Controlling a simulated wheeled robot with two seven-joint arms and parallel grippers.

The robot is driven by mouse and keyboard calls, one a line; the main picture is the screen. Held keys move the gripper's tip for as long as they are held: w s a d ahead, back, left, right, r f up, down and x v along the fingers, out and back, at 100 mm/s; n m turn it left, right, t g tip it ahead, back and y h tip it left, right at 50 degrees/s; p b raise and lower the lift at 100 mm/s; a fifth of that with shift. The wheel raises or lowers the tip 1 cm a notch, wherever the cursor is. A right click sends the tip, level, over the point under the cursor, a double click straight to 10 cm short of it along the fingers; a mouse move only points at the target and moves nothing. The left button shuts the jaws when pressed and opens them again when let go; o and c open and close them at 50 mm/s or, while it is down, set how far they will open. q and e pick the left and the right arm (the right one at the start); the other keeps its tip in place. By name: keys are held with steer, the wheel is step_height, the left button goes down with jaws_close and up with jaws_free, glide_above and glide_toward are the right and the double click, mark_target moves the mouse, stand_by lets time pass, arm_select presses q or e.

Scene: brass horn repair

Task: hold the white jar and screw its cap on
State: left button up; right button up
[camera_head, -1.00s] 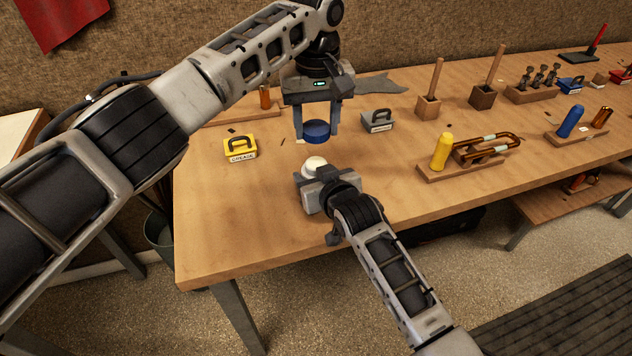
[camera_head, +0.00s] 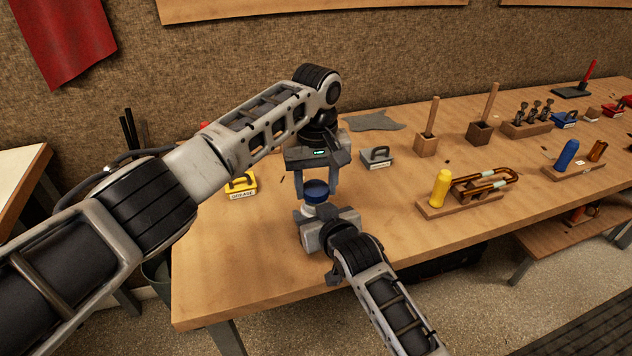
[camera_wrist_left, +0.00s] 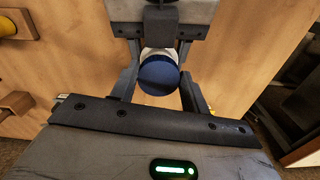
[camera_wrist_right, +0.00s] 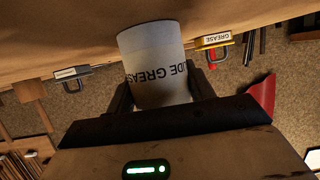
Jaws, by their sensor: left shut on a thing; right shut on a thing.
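The blue cap (camera_head: 315,190) is held between the fingers of my left gripper (camera_head: 316,196), which points down from above. The cap also shows in the left wrist view (camera_wrist_left: 159,76). The white jar (camera_head: 309,210) is just below the cap, mostly hidden behind my right gripper (camera_head: 322,224). In the right wrist view the jar (camera_wrist_right: 155,62) shows lettering ending in "DE GREASE" and sits between the right fingers. Both grippers are shut on their things. The cap is right above the jar's mouth; I cannot tell if they touch or if the threads have caught.
A yellow block labelled GREASE (camera_head: 241,187) stands to the left and a grey handled block (camera_head: 377,158) to the right. A yellow bottle (camera_head: 441,188) and a copper tube (camera_head: 487,184) on a wooden stand are farther right. The bench front is clear.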

mark_target(315, 190)
arm_select(q)
steer(key=shift+f, duration=0.9)
steer(key=shift+f, duration=0.5)
steer(key=shift+f, duration=0.1)
steer(key=m, duration=0.3)
steer(key=shift+a, duration=0.1)
steer(key=o, duration=1)
